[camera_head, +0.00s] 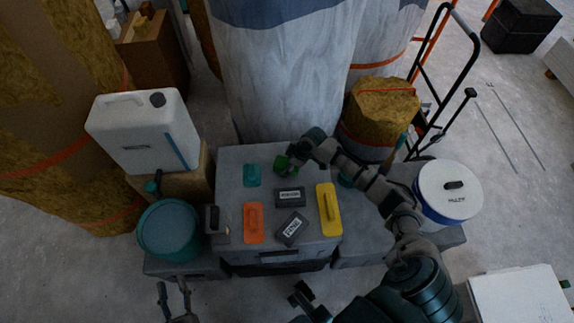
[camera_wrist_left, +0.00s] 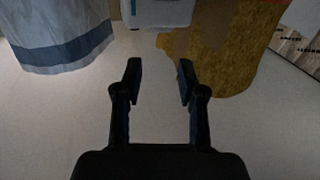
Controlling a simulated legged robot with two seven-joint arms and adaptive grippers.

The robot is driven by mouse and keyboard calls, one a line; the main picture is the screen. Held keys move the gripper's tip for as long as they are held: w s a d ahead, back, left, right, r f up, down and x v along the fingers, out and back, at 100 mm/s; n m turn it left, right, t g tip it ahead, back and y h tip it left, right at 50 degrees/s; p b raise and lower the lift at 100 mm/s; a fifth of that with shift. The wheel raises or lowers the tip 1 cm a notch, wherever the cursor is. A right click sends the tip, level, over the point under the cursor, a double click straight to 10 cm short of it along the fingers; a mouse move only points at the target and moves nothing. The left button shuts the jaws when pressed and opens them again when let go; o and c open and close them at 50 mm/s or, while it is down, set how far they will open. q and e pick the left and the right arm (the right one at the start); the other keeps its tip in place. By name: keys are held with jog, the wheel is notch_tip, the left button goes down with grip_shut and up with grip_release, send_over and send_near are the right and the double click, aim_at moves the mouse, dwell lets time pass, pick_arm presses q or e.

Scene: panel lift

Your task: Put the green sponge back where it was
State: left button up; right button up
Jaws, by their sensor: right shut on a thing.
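The green sponge (camera_head: 284,166) is at the back of the grey box top, in the head view. My right gripper (camera_head: 289,160) reaches in from the right and is shut on it. The arm partly hides the sponge, and I cannot tell whether it touches the box top. My left gripper (camera_head: 172,284) is low at the left in the head view, in front of the boxes and away from the sponge. In the left wrist view it (camera_wrist_left: 160,80) is open and empty over the floor.
The grey box top (camera_head: 228,205) also holds a teal item (camera_head: 252,175), an orange float (camera_head: 253,222), a yellow float (camera_head: 329,210) and two dark labelled blocks (camera_head: 290,197). A teal bucket (camera_head: 168,230) stands left, a white bucket (camera_head: 448,192) right. Wrapped columns stand behind.

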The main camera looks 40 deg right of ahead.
pick_arm(q)
jog(key=shift+a+r, duration=0.1)
jog(key=shift+r, duration=0.05)
pick_arm(e)
jog(key=o, duration=1.1)
jog(key=shift+s+r, duration=0.1)
jog(key=shift+r, duration=0.25)
jog(key=p+v, duration=0.2)
jog(key=v, duration=0.4)
jog(key=shift+r+p, duration=0.25)
jog(key=shift+p, duration=0.15)
pick_arm(q)
jog(key=s+a+f+g+y+p, duration=0.1)
jog(key=s+a+f+g+y, duration=0.1)
jog(key=s+f+g, duration=0.3)
notch_tip(320, 180, down, 4)
jog(key=g, duration=0.2)
jog(key=shift+s+a+g, duration=0.2)
jog(key=shift+a+g, duration=0.1)
jog(key=shift+a, duration=0.1)
pick_arm(e)
jog(key=v, duration=0.5)
